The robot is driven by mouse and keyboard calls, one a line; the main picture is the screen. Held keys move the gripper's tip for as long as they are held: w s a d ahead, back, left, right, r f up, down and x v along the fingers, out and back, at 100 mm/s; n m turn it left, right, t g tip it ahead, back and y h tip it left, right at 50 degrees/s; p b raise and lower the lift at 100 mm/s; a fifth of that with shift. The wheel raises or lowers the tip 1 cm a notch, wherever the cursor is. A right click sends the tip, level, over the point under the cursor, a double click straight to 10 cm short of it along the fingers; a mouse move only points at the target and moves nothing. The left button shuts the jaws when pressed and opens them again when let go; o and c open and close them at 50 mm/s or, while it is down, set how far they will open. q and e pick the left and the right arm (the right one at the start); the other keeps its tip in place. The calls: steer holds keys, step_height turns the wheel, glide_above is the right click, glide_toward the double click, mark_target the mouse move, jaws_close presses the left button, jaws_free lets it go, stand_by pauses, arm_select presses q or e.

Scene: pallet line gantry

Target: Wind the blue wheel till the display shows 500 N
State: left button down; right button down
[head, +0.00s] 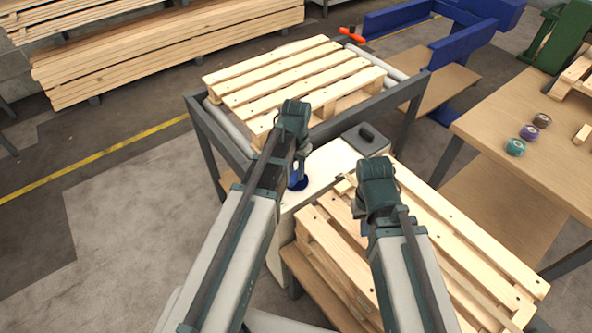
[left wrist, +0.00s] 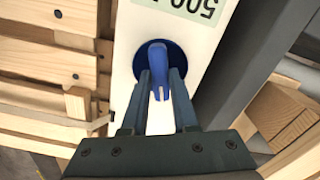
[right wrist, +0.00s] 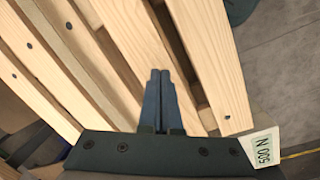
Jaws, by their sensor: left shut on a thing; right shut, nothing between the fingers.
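The blue wheel (left wrist: 143,52) is on the pale front face of a box (head: 327,170) between the two pallet stands. My left gripper (left wrist: 160,90) is shut on the wheel's blue crank handle (left wrist: 158,62). In the head view the wheel (head: 298,183) is partly hidden by that gripper. The pale green display (left wrist: 190,8) on the same face reads 500, upside down and cut by the left wrist picture's edge. The right wrist view shows the display (right wrist: 262,149) reading 500 N, turned over. My right gripper (right wrist: 160,75) is shut and empty over pallet slats.
A wooden pallet (head: 290,80) lies on the roller stand behind the box. More stacked pallets (head: 460,240) lie below my right arm. A table (head: 550,150) at the right holds several small rolls. Planks (head: 160,50) are piled at the back left. The floor at left is clear.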

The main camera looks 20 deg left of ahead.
mark_target(296, 173)
arm_select(q)
steer(key=shift+m, duration=0.3)
stand_by(0.4)
steer(key=c, duration=0.7)
jaws_free()
steer(key=shift+r, duration=0.1)
arm_select(e)
steer(key=shift+r, duration=0.15)
arm_select(q)
step_height(296, 173, up, 14)
steer(key=p, duration=1.3)
steer(key=shift+f+p, duration=0.2)
steer(key=shift+p, duration=0.2)
arm_select(e)
step_height(296, 173, up, 14)
steer(key=shift+f, duration=0.25)
arm_select(q)
steer(key=shift+y, duration=0.6)
steer(key=s+d, duration=0.3)
steer(key=s, duration=0.1)
steer(key=s+d, duration=0.4)
steer(key=s, duration=0.1)
steer(key=s+d, duration=0.3)
steer(key=s, duration=0.2)
steer(key=shift+s+d, duration=0.25)
steer(key=shift+d, duration=0.05)
